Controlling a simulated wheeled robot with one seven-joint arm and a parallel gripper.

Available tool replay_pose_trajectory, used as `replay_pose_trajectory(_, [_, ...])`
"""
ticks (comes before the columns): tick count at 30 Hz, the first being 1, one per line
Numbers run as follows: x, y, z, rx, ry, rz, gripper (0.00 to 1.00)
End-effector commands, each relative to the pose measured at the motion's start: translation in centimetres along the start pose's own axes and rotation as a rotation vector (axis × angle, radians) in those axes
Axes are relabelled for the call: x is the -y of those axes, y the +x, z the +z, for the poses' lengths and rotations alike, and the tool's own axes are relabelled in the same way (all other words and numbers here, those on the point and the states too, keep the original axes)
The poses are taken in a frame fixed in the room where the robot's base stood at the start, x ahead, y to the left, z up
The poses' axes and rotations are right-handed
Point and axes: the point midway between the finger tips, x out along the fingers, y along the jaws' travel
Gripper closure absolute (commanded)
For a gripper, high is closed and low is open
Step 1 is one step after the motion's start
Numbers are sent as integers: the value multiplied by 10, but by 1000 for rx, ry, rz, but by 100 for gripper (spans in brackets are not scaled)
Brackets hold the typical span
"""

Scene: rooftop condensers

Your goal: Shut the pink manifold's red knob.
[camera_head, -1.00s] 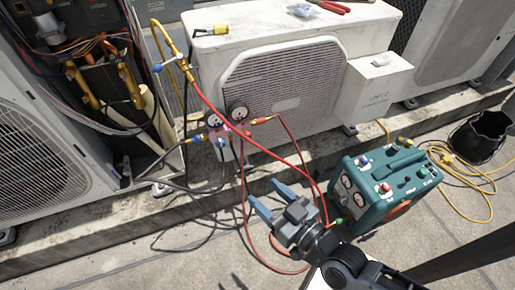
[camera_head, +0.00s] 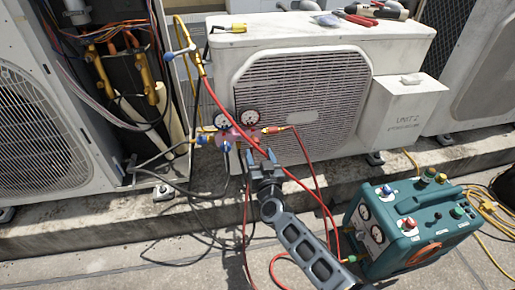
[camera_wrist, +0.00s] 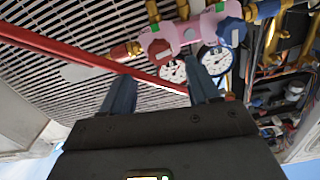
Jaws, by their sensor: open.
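The pink manifold (camera_head: 238,136) hangs in front of the middle condenser's grille with two round gauges. It also shows in the wrist view (camera_wrist: 188,34), gauges below it. Its dark red knob (camera_wrist: 160,51) shows in the wrist view, above the gap between my fingers; in the head view I cannot make it out clearly behind hose and fingers. The blue knob (camera_wrist: 231,32) is to its right. My gripper (camera_head: 261,156) is open and empty, just below and right of the manifold. In the wrist view my two fingers (camera_wrist: 160,82) point toward the red knob, apart from it.
A red hose (camera_wrist: 75,50) crosses the wrist view close to my fingertips. The middle condenser (camera_head: 330,50) stands behind the manifold. A teal recovery machine (camera_head: 415,240) stands on the ground at the right. Black and red hoses hang below the manifold.

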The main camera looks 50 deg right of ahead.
Motion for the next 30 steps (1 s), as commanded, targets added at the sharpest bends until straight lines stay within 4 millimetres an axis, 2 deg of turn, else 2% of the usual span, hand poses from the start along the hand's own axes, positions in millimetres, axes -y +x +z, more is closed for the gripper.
replay_pose_trajectory(6, [0,35,2,-2,1,0,40])
replay_pose_trajectory(12, [0,56,1,-1,1,0,40])
replay_pose_trajectory(23, [0,60,0,0,0,-1,40])
replay_pose_trajectory(30, [0,60,0,0,0,-1,63])
